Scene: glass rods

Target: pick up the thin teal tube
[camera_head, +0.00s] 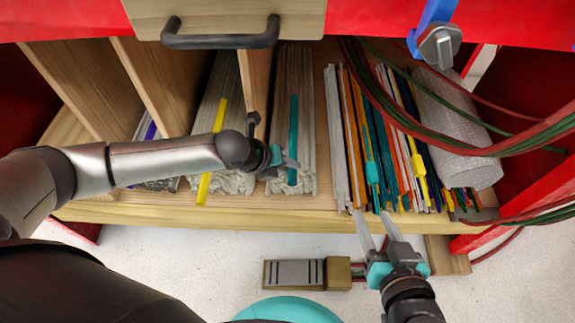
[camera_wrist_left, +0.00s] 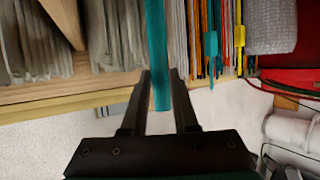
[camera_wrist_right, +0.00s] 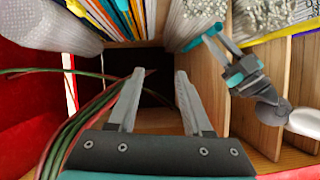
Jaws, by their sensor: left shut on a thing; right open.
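The thin teal tube (camera_head: 293,130) stands upright in front of a bundle of pale glass rods in the shelf's middle bay. My left gripper (camera_head: 287,163) is shut on its lower part. In the left wrist view the teal tube (camera_wrist_left: 156,45) runs between the two fingers (camera_wrist_left: 162,85), its lower end just showing below the fingertips. In the right wrist view the teal tube (camera_wrist_right: 201,38) also shows at my left gripper. My right gripper (camera_head: 376,228) is open and empty in front of the shelf edge; its spread fingers (camera_wrist_right: 160,78) show in the right wrist view.
A yellow tube (camera_head: 213,145) leans on the rods to the left. Several coloured rods with teal and yellow tags (camera_head: 418,165) stand to the right, beside a bubble-wrap roll (camera_head: 455,130). Red and green cables (camera_head: 480,145) hang at right. A wooden divider (camera_head: 255,85) stands behind my left gripper.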

